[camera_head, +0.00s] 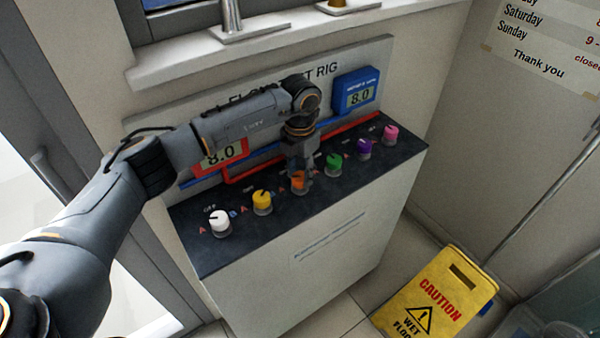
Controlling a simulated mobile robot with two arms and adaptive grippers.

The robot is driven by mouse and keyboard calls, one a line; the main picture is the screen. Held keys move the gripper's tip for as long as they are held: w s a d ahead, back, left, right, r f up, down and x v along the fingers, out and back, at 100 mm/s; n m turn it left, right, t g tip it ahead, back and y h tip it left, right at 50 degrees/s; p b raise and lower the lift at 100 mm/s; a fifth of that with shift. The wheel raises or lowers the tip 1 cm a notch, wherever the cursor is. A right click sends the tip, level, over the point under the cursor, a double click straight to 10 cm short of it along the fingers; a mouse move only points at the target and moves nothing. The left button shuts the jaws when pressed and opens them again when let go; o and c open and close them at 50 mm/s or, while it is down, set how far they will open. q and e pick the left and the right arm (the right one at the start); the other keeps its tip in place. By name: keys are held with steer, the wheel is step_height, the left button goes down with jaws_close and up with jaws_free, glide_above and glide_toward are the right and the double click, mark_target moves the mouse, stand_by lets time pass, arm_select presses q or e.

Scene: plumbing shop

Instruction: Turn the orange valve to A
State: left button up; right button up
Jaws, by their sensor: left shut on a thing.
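The orange valve (298,181) is a small knob near the middle of a row on the black sloping top of the test rig (240,264). My left arm reaches in from the left, and my left gripper (299,172) points down over the orange valve, shut on it. The fingers hide part of the knob and most of its markings, so I cannot tell which way it points. A red A shows left of some knobs. My right gripper is not in view.
The yellow knob (262,199) and green knob (334,162) stand close on either side. White (220,221), purple (365,147) and pink (390,133) knobs complete the row. A yellow caution sign (436,295) stands on the floor at right.

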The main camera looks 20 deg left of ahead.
mark_target(300, 176)
arm_select(q)
steer(key=shift+f, duration=0.1)
stand_by(0.3)
steer(key=o, duration=1.2)
steer(key=shift+c, duration=0.2)
step_height(300, 176, up, 12)
